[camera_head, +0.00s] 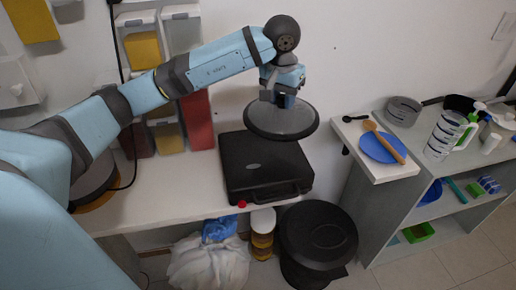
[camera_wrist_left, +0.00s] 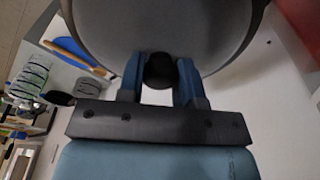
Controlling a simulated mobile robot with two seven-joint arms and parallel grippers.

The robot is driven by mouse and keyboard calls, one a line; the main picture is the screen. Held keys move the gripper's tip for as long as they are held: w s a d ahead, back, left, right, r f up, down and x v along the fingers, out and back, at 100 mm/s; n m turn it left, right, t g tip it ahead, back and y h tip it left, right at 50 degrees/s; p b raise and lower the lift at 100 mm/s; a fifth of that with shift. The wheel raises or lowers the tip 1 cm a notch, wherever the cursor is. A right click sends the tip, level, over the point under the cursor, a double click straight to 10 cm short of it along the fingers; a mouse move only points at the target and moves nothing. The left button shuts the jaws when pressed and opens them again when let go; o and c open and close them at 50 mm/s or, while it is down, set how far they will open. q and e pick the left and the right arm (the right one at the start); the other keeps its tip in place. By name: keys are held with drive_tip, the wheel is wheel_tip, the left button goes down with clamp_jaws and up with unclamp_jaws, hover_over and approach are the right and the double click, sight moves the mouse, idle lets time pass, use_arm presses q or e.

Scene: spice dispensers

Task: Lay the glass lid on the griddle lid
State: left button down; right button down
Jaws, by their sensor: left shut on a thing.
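The glass lid (camera_head: 281,122) is a round grey disc with a dark rim. It hangs level from my left gripper (camera_head: 284,98) above the back right part of the griddle lid. In the left wrist view my left gripper (camera_wrist_left: 161,78) is shut on the lid's dark knob (camera_wrist_left: 160,70), and the lid (camera_wrist_left: 165,25) fills the top of the picture. The griddle lid (camera_head: 258,172) is the black top of the boxy griddle on the white counter; the glass lid covers part of its far edge in the head view. My right gripper is not in view.
Spice dispensers (camera_head: 196,118) stand at the wall left of the griddle. A blue plate (camera_head: 380,148) with a wooden spoon (camera_head: 384,139) is on the right counter. A black bin (camera_head: 318,240) stands below, in front. White counter (camera_head: 165,190) left of the griddle is clear.

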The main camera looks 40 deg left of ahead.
use_arm(q)
wheel_tip(320, 180, up, 6)
hover_over(263, 153)
drive_tip(key=shift+r, duration=0.1)
drive_tip(key=shift+a+f, duration=0.1)
drive_tip(key=shift+f, duration=0.2)
wheel_tip(263, 153, down, 19)
drive_tip(key=shift+r+p, duration=0.1)
drive_tip(key=shift+p, duration=0.35)
drive_tip(key=shift+f, duration=0.25)
drive_tip(key=c, duration=0.8)
unclamp_jaws()
